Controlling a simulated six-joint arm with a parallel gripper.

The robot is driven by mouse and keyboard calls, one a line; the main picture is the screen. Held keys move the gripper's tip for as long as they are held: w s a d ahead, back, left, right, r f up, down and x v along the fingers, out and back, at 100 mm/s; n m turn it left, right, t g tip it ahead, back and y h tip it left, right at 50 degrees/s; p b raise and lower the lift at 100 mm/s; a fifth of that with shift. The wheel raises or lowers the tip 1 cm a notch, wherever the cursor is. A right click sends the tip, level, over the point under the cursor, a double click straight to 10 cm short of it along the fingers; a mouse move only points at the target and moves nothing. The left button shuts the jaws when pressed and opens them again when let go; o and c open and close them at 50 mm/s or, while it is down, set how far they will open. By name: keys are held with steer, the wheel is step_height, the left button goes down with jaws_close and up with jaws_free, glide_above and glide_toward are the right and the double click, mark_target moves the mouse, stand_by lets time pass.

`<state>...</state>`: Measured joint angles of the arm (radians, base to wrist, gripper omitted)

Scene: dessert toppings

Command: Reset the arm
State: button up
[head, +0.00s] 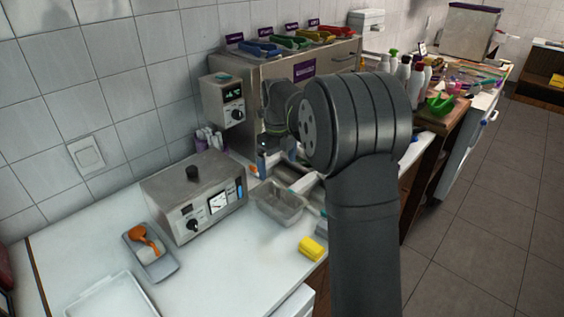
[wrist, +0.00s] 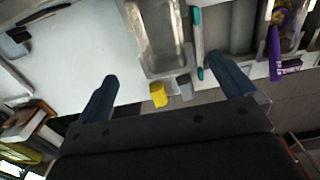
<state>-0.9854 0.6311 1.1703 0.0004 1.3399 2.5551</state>
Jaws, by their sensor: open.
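My gripper shows in the wrist view (wrist: 165,82) with its two dark blue fingers spread wide apart and nothing between them. It hangs above the counter's front edge, with a yellow block (wrist: 158,94) and a metal pan below it. In the head view my dark grey arm rises through the middle and hides part of the counter.
A metal pan (head: 279,203) sits on the white counter (head: 215,275). A yellow block (head: 311,248) lies near the front edge. A steel box with dials (head: 193,192) and a grey tray (head: 150,262) holding an orange scoop (head: 145,235) stand left. Bottles (head: 416,82) crowd the back right.

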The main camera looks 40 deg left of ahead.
mark_target(278, 185)
steer(key=shift+f, duration=0.15)
step_height(278, 185, down, 12)
steer(key=shift+r, duration=2)
steer(key=shift+f, duration=0.1)
